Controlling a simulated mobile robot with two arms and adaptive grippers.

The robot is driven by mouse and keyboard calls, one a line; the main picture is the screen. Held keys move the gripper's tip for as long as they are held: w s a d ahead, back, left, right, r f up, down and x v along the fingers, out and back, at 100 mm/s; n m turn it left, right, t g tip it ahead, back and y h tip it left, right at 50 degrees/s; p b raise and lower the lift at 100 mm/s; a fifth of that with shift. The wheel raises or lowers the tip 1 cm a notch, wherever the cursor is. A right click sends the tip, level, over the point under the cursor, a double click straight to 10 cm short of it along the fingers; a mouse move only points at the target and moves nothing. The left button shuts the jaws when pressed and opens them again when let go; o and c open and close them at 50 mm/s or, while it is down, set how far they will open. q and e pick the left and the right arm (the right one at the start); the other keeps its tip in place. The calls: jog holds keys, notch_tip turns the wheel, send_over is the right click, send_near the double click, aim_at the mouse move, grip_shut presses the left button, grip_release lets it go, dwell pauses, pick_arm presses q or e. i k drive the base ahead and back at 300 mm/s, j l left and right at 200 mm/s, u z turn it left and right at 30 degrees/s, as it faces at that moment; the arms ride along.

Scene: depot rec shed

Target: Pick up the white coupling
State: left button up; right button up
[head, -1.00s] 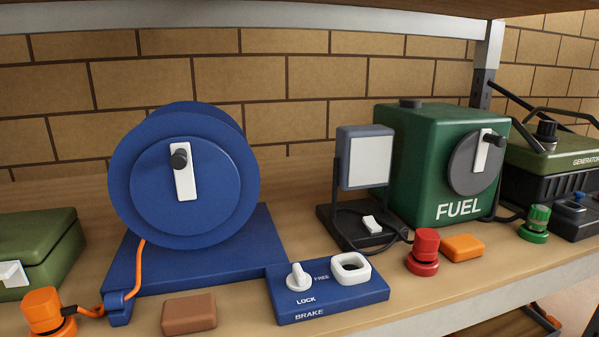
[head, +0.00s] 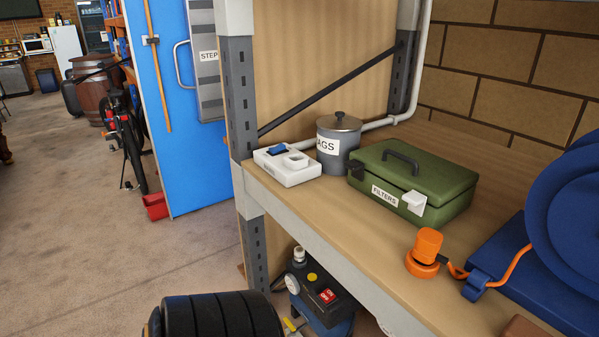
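I cannot make out a white coupling for certain. A small white-topped fitting (head: 299,254) shows on the machine below the shelf, too small to tell what it is. An orange coupling (head: 427,250) stands upright on the wooden shelf, with an orange cord running from it to the blue reel (head: 570,215) at the right edge. Neither of my grippers is in view.
The shelf (head: 330,205) also holds a white block with a blue switch (head: 288,168), a grey lidded pot (head: 338,140) and a green FILTERS case (head: 412,185). A machine with red buttons (head: 322,295) sits below. Open floor (head: 80,230) lies left of the metal post (head: 237,100).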

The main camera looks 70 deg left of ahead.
aim_at(298, 253)
jog(key=u, duration=2.15)
